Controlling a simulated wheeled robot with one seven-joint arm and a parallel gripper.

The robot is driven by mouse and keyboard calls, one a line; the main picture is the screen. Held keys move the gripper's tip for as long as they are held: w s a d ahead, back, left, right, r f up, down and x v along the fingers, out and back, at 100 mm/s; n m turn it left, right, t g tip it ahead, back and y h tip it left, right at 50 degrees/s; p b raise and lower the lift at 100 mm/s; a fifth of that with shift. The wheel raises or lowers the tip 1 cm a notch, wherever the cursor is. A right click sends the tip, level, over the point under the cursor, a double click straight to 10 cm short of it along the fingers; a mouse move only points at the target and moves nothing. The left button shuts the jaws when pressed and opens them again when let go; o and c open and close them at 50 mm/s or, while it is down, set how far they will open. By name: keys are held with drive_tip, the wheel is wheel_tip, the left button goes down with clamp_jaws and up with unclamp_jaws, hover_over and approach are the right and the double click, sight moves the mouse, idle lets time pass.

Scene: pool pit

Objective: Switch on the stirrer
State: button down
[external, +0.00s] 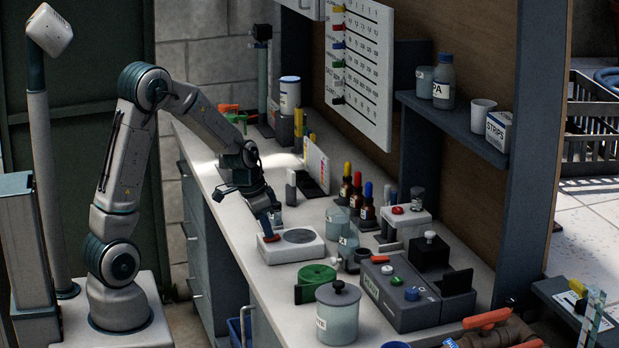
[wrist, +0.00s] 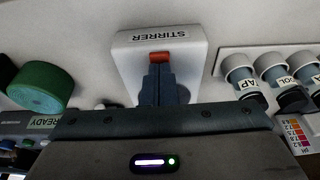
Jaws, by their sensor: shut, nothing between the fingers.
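The stirrer (external: 292,249) is a low white box with a grey round plate on top, standing on the bench. Its red switch (external: 271,238) is on the side nearest my arm. In the wrist view the stirrer (wrist: 130,60) shows its printed name, with the red switch (wrist: 159,57) just below it. My gripper (external: 267,229) is shut and empty, pointing down at the switch. In the wrist view the fingertips (wrist: 160,68) are right at the switch and hide part of it. I cannot tell whether they touch it or which way it is set.
A green round item (external: 316,275) and a lidded jar (external: 338,312) stand in front of the stirrer. A glass beaker (external: 338,220) and dropper bottles (external: 357,194) are behind it. A grey control box (external: 398,296) is to the right. The bench left of the stirrer is clear.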

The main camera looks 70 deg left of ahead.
drive_tip(key=shift+r, duration=0.25)
drive_tip(key=v, duration=1.3)
drive_tip(key=shift+r+p, duration=0.25)
drive_tip(key=shift+p, duration=0.1)
drive_tip(key=shift+w+r+t+b, duration=0.2)
drive_tip(key=shift+w+t+b, duration=0.1)
drive_tip(key=shift+w+b, duration=0.4)
drive_tip(key=shift+f, duration=0.1)
drive_tip(key=x, duration=0.4)
drive_tip(key=p+x, duration=0.1)
drive_tip(key=x, duration=0.8)
drive_tip(key=shift+s+f, duration=0.2)
drive_tip(key=shift+f, duration=0.3)
